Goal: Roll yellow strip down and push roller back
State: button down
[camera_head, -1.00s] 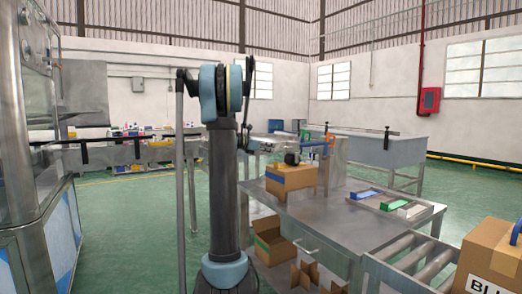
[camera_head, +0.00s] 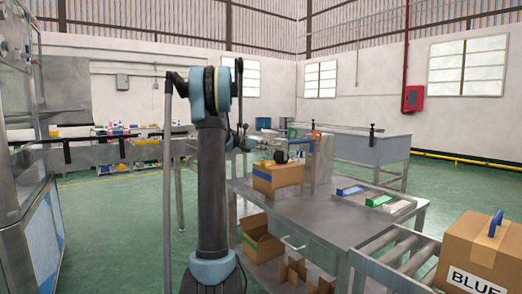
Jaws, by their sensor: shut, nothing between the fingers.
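A cardboard box (camera_head: 290,177) with a blue band stands on the steel table. A small yellow patch (camera_head: 264,162) shows on its top; it may be the yellow strip, but is too small to be sure. My arm rises in the middle of the picture and folds down behind its own column. A dark shape over the box looks like my gripper (camera_head: 281,157); it appears shut and holds nothing I can see. Whether it touches the box or strip cannot be told. I cannot make out the roller for certain.
A tray (camera_head: 399,217) with blue, green and white pieces lies on the table (camera_head: 325,223). An open box (camera_head: 262,246) sits below. Green floor is free at left.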

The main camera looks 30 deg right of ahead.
aim_at(277, 140)
jog(key=r+x, duration=0.1)
jog(key=x, duration=0.5)
jog(key=r+x, duration=0.1)
jog(key=x, duration=0.5)
jog(key=d+r+x, duration=0.1)
jog(key=r+x, duration=0.1)
jog(key=x, duration=0.4)
jog(key=shift+s, duration=0.2)
jog(key=shift+a, duration=0.15)
jog(key=v, duration=1.3)
jog(key=shift+a, duration=0.2)
jog(key=shift+a+r, duration=0.1)
jog(key=shift+a, duration=0.25)
